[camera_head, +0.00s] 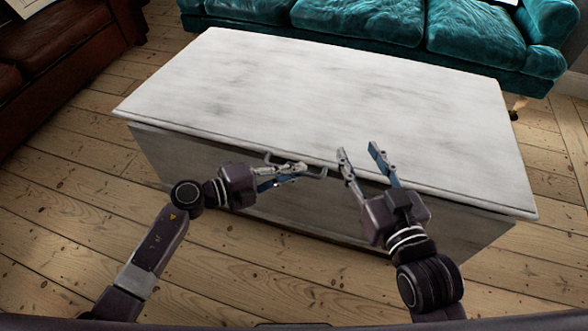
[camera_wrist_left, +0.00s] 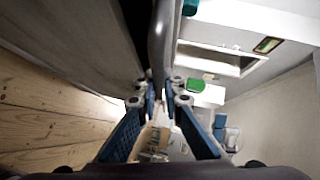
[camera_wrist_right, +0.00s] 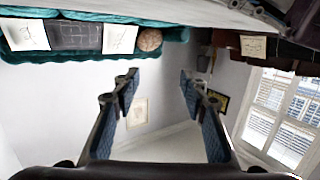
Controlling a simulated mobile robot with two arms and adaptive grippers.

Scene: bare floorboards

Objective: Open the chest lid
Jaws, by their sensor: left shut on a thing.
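The chest has a pale, worn white lid (camera_head: 330,85) and a greyish front (camera_head: 165,155). The lid lies flat or nearly so over the body; I cannot tell if there is a slight gap. A grey metal handle (camera_head: 318,174) sticks out at the middle of the lid's front edge. My left gripper (camera_head: 297,169) is shut on the handle, which also runs between its fingers in the left wrist view (camera_wrist_left: 157,45). My right gripper (camera_head: 360,150) is open and empty at the front edge, right of the handle, fingers pointing upward. It shows empty in the right wrist view (camera_wrist_right: 155,85).
A teal sofa (camera_head: 360,22) stands close behind the chest. A brown leather sofa (camera_head: 60,45) is at the far left. Bare floorboards (camera_head: 60,220) are clear to the left and in front. The right wrist view shows a window (camera_wrist_right: 285,115).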

